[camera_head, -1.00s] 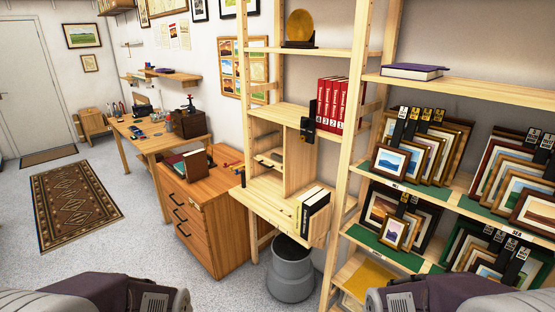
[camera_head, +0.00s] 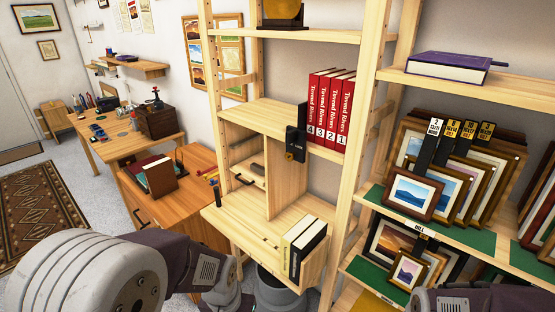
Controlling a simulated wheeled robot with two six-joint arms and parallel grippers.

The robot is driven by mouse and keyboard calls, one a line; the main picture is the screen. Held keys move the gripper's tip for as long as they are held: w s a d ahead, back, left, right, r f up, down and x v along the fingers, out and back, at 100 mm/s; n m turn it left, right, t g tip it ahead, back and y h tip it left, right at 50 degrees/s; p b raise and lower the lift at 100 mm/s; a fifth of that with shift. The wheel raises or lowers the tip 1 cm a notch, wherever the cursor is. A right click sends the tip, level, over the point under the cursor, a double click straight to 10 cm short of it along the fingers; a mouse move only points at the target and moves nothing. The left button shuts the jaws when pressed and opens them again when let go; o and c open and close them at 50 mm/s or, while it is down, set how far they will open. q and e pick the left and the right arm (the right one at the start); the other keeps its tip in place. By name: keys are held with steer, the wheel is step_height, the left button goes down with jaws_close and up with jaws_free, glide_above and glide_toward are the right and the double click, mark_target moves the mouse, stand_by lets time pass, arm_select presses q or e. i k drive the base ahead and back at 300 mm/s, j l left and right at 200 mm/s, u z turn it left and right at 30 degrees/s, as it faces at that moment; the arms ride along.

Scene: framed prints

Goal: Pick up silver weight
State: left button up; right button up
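I cannot make out a silver weight for certain in the head view. The wooden shelf unit (camera_head: 285,118) has an open, fold-down-like front board (camera_head: 240,225) with two upright books, one pale and one black (camera_head: 304,247), at its right end. A black fitting with a brass-coloured part (camera_head: 295,143) is on the upright divider above. My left arm reaches in from the lower left and ends in front of the drawer cabinet and bin. My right arm shows at the lower right edge. The fingers of both grippers are out of view.
A grey bin (camera_head: 277,292) stands under the front board. A wooden drawer cabinet (camera_head: 200,165) with books on top is left of it. Red volumes (camera_head: 330,108) stand above. Framed prints (camera_head: 455,180) fill the right shelves. Patterned rug (camera_head: 40,215) and floor lie left.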

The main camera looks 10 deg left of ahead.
mark_target(260, 170)
steer(key=i+j+z, duration=0.3)
steer(key=j+z, duration=0.2)
steer(key=j, duration=1.25)
steer(key=j+z, duration=0.5)
steer(key=j, duration=1.3)
steer(key=i, duration=0.5)
